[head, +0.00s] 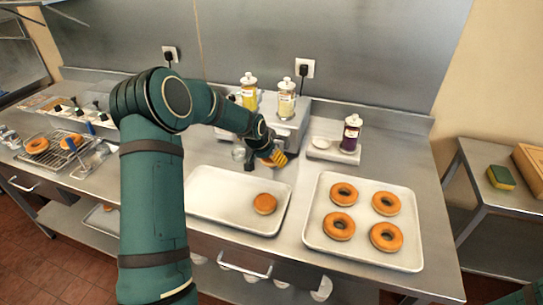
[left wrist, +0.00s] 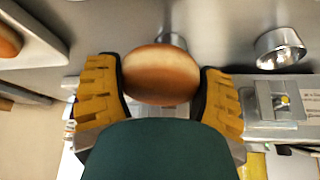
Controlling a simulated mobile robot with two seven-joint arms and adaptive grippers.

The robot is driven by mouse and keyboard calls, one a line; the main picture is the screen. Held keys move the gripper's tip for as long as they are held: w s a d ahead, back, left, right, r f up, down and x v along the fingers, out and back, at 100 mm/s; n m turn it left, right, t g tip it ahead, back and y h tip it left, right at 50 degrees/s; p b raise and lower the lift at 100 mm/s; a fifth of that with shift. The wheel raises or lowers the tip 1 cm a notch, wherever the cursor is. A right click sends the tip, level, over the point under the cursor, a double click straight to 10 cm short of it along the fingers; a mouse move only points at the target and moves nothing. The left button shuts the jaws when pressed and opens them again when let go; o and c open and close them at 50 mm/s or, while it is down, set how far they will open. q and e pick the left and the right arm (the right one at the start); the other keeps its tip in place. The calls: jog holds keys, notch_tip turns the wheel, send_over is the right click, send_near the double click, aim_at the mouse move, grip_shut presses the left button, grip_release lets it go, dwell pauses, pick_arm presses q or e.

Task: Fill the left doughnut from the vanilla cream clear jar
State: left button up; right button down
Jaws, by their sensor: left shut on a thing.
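My left gripper (head: 273,157) is at the dispensers at the back of the counter. In the left wrist view its yellow-padded fingers (left wrist: 160,88) are shut on a round golden-brown doughnut (left wrist: 160,72), one finger on each side. The doughnut is mostly hidden in the head view. Another round doughnut (head: 265,203) lies on the right part of the left tray (head: 215,205). A clear jar with pale cream filling (head: 286,101) and one with yellower filling (head: 249,94) stand on the dispensers; their labels are too small to read. My right gripper is out of view.
A dark purple jar (head: 351,134) stands right of the dispensers. The right tray (head: 314,238) holds several ring doughnuts. A wire rack (head: 62,153) with doughnuts is at the left. In the left wrist view a metal cup (left wrist: 280,47) is right of the held doughnut.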

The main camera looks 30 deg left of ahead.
pick_arm(q)
jog(key=shift+s+d, duration=0.15)
jog(key=shift+s, duration=0.65)
jog(key=shift+r, duration=0.1)
jog(key=shift+d+p+v, duration=0.15)
jog(key=shift+p+v, duration=0.2)
jog(key=shift+v, duration=0.6)
jog(key=shift+d+p+v, duration=0.15)
jog(key=shift+p+v, duration=0.15)
jog(key=shift+v, duration=0.7)
jog(key=shift+s+r, duration=0.1)
jog(key=shift+r, duration=0.05)
jog(key=shift+d, duration=0.1)
